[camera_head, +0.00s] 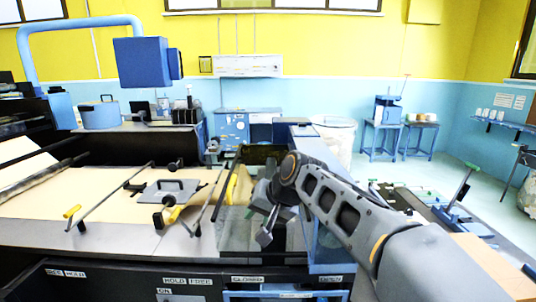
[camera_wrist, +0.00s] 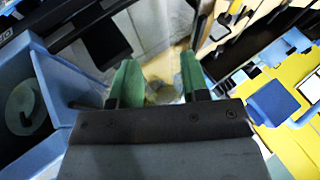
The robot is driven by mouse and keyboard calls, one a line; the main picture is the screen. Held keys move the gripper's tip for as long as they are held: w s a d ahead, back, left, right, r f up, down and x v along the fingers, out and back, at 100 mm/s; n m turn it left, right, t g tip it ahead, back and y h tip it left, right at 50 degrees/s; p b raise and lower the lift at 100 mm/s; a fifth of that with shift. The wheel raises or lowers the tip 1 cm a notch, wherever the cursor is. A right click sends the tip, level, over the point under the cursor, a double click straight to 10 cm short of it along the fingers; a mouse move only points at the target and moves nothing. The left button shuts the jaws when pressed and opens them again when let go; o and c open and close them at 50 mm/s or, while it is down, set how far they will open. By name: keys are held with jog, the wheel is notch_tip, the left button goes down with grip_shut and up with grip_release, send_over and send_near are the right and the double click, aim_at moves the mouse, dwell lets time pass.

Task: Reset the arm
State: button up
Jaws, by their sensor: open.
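My arm (camera_head: 345,205) reaches from the lower right toward the middle of the picture in the head view. My gripper (camera_head: 268,222) hangs at its end, over the right end of the machine's table. In the wrist view my gripper (camera_wrist: 158,82) shows two green fingers set apart, with nothing held between them. Behind the fingers is a blurred pale surface; I cannot tell what it is.
Brown paper (camera_head: 60,197) covers the table at left. A grey plate with a handle (camera_head: 172,190) and rods with yellow ends lie on it. A blue box (camera_head: 327,245) stands right of my gripper. A bench with tools (camera_head: 440,212) is farther right. Open floor (camera_head: 375,168) lies beyond.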

jog(key=s+d+f+h, duration=0.5)
jog(key=s+d+f, duration=0.9)
jog(key=s+d, duration=0.2)
jog(key=shift+s+d+f+n+g+h, duration=0.3)
jog(key=shift+s+d+h, duration=0.1)
jog(key=shift+d, duration=0.8)
